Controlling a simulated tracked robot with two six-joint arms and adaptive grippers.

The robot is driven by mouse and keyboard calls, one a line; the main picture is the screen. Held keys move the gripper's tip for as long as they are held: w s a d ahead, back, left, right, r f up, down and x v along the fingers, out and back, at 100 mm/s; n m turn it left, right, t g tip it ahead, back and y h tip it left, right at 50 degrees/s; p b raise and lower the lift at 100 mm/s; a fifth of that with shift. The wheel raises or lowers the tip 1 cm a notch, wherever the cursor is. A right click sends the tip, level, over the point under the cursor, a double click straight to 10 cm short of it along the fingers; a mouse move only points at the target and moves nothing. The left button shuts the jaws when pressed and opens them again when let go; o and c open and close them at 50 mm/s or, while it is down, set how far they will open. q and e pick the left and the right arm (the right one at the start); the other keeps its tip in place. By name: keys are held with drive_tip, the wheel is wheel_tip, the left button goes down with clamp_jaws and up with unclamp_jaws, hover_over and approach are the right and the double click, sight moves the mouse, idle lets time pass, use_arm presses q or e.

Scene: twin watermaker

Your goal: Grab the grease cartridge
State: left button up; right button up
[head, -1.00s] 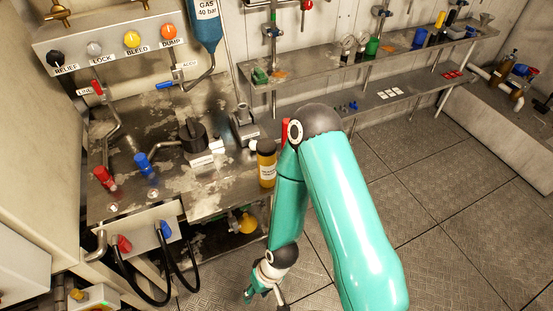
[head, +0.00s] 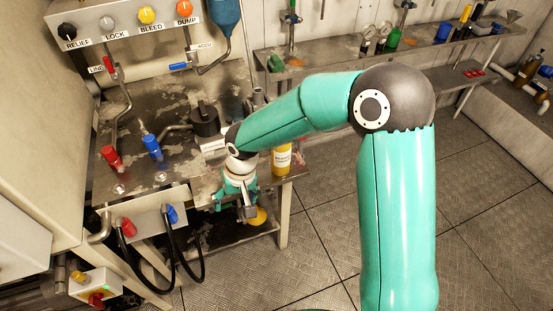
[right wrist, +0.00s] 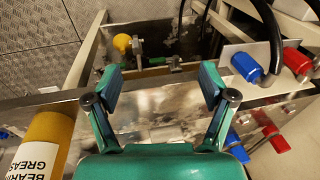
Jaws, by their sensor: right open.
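The grease cartridge (head: 282,160) is a yellow tube with a white label, standing upright at the right front corner of the steel bench. In the right wrist view, the cartridge (right wrist: 42,140) is at the lower left, its label reading "BEARING GREASE", outside the fingers. My right gripper (head: 234,205) is open and empty, pointing down at the bench's front edge, left of the cartridge and apart from it. Its spread fingers show in the right wrist view (right wrist: 160,80) with only bench edge between them. My left gripper is not in view.
The bench (head: 175,95) carries a black-capped fitting (head: 206,122) and red (head: 110,157) and blue (head: 152,147) couplings. A hose panel (head: 150,222) hangs at its front. A yellow item (head: 258,217) is on the lower shelf. Open floor (head: 315,240) lies right of the bench.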

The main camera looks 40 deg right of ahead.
drive_tip(key=d+r+m+t+h+b, duration=0.1)
drive_tip(key=d+r+m+h+b, duration=0.3)
drive_tip(key=r, duration=0.7)
drive_tip(key=d+r+m+t+h+p, duration=0.1)
drive_tip(key=d+r+m, duration=0.1)
drive_tip(key=d+r, duration=0.75)
hover_over(281, 151)
drive_tip(key=f, duration=0.5)
drive_tip(key=w+f+b, duration=0.1)
drive_tip(key=f, duration=0.1)
drive_tip(key=shift+a+f, duration=0.15)
drive_tip(key=shift+a, duration=0.25)
drive_tip(key=x, duration=0.6)
drive_tip(key=shift+s+d, duration=0.2)
drive_tip(key=shift+d, duration=0.15)
drive_tip(key=c, duration=1.5)
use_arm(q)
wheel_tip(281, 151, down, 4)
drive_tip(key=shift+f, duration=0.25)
use_arm(e)
clamp_jaws()
drive_tip(key=shift+r, duration=0.2)
